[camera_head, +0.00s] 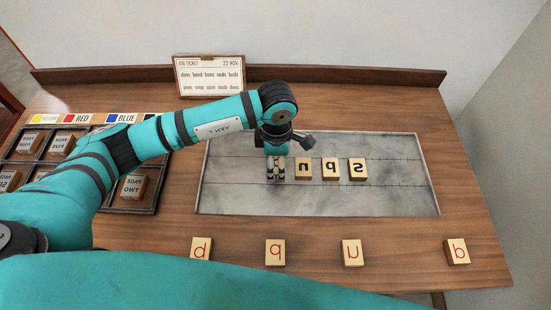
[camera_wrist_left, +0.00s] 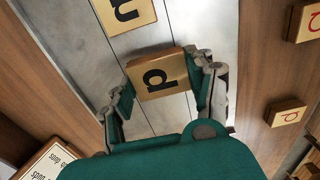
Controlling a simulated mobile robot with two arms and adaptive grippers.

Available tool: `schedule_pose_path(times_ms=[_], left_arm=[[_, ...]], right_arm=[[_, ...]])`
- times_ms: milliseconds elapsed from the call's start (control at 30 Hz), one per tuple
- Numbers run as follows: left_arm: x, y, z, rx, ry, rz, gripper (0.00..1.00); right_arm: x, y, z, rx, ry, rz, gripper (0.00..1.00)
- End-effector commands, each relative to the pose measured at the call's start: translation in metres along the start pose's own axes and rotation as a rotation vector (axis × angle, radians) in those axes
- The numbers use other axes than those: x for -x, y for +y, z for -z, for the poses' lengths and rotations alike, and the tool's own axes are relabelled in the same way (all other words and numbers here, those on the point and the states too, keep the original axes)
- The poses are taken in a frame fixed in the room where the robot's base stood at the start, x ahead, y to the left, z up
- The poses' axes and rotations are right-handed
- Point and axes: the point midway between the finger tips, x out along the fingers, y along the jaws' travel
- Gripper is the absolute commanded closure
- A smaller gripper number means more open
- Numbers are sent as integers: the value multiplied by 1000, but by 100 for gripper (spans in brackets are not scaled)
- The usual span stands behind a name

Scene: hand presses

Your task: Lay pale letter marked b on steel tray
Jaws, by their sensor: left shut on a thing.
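The steel tray (camera_head: 410,190) lies across the middle of the table. My left gripper (camera_head: 276,175) is over its left part, pointing down, shut on a pale block (camera_wrist_left: 158,78). This block has a black letter that looks like a d or a p in the left wrist view; its face is mostly hidden in the head view. It sits in line with a block with an n or u (camera_head: 304,168), a small gap apart. I cannot tell whether it touches the tray. My right gripper is not in view.
Two more black-lettered blocks, a q-like one (camera_head: 331,169) and an s (camera_head: 357,169), continue the row rightward. Red-lettered blocks (camera_head: 201,248) (camera_head: 275,252) (camera_head: 352,252) (camera_head: 457,251) lie along the near edge. A dark compartment case (camera_head: 132,209) stands left, a ticket card (camera_head: 209,75) behind.

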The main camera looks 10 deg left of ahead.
Motion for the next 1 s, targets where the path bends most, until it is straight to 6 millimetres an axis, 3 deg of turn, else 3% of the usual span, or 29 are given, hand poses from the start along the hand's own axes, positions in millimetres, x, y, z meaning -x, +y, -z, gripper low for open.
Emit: schedule_pose_path(times_ms=[200, 500, 867, 900, 1000], left_arm=[[-2, 18, 3, -1, -1, 1, 74], [-35, 18, 3, -1, -1, 2, 74], [-42, 18, 3, -2, -1, -1, 74], [-40, 18, 3, -2, -1, -1, 41], [-40, 18, 3, -1, -1, 0, 28]], right_arm=[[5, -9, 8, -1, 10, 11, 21], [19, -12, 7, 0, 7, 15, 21], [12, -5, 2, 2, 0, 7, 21], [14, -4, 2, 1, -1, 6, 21], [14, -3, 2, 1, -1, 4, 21]])
